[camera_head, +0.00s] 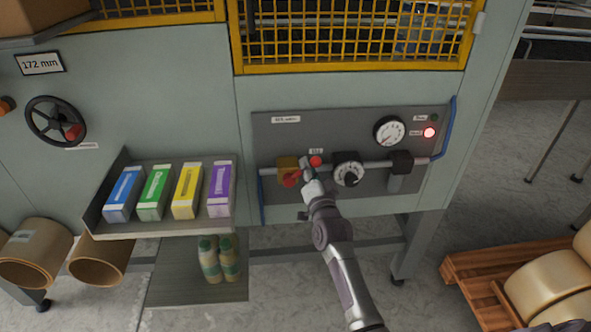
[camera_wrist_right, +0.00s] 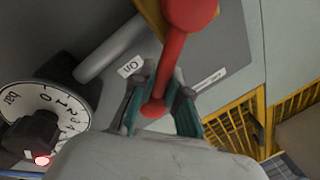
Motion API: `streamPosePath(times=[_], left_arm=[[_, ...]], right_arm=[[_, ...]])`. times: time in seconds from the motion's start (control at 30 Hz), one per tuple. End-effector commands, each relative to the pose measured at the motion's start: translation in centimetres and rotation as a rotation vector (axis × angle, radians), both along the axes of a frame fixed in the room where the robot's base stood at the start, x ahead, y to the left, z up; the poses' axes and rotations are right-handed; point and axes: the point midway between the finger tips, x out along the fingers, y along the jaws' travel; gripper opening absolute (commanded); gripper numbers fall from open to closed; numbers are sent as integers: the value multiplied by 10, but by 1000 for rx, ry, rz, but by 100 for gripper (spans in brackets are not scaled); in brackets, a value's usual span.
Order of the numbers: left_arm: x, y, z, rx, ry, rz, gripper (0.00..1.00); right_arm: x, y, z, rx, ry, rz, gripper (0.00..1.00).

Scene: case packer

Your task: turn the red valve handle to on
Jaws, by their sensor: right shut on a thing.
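The red valve handle (camera_head: 291,180) is on a yellow valve body (camera_head: 287,164), on the pipe along the grey panel. In the right wrist view the handle (camera_wrist_right: 172,68) runs from a wide rounded end at the top down to a narrower tip, beside the "On" label (camera_wrist_right: 130,66). My right gripper (camera_head: 309,168) is at the handle. In the wrist view its fingers (camera_wrist_right: 160,112) are on either side of the handle's tip, shut on it. The gripper partly hides the handle in the head view. My left gripper is not in view.
A black regulator dial (camera_head: 347,172) is on the pipe just right of my gripper. A pressure gauge (camera_head: 389,131), a lit red lamp (camera_head: 429,133) and a blue side rail (camera_head: 447,128) are farther right. A shelf of coloured boxes (camera_head: 164,233) juts out at left.

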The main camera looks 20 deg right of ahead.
Motion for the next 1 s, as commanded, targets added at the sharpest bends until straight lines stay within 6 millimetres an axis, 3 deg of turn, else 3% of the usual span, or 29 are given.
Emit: streamPosePath(times=[0.1,0.5,1.0], left_arm=[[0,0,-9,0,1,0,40],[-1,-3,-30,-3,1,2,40],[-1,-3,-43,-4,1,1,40]], right_arm=[[-1,-12,2,104,-57,-11,0],[-4,-22,-22,440,-154,-11,0],[-4,-24,-36,649,-213,-12,0]])
